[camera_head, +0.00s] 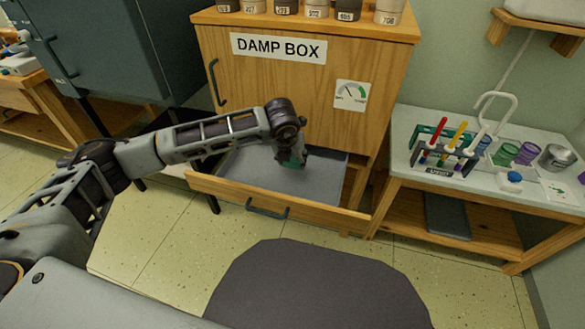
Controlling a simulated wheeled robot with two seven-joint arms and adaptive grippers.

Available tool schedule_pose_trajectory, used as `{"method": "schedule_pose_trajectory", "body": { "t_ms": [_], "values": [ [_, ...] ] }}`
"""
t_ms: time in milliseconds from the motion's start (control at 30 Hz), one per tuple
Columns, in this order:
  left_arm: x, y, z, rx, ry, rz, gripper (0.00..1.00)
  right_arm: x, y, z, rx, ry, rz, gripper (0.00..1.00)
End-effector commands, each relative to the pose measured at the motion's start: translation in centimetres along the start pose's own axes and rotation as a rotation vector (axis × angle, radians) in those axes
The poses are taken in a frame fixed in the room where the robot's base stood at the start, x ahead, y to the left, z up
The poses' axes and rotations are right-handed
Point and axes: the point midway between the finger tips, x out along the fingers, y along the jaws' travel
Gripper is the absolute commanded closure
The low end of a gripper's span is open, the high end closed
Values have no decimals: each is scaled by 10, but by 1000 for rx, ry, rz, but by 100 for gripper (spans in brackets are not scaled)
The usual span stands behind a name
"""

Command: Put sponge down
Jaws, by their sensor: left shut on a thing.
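My left gripper (295,150) points down over the open drawer (247,195) of the wooden damp box cabinet. It is shut on the sponge (291,165), of which only a small green part shows at the fingertips. The gripper and wrist hide most of the sponge. It is low inside the drawer outline, toward the back; I cannot tell whether it touches the grey drawer bottom (240,165). My right gripper is not in view.
The damp box (285,75) stands behind the drawer, with several labelled jars on top. A table (411,128) at the right holds a rack of coloured tubes (440,155), cups and a metal can (556,158). The visible drawer bottom is bare. A dark grey cabinet (110,50) is at the left.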

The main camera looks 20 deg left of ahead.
Motion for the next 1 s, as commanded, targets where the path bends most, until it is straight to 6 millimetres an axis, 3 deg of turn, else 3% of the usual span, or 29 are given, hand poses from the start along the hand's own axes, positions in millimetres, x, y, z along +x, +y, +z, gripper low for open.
{"method": "schedule_pose_trajectory", "body": {
  "t_ms": [300, 867, 900, 1000],
  "values": [
    [35, 0, -15, 1, 1, -1, 66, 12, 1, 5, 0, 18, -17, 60],
    [42, 0, -18, 0, 1, -1, 66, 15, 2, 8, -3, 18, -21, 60],
    [41, 0, -18, 0, 1, -1, 42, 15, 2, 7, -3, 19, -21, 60],
    [41, 0, -17, 0, 1, -1, 29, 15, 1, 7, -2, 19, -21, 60]
  ]
}}
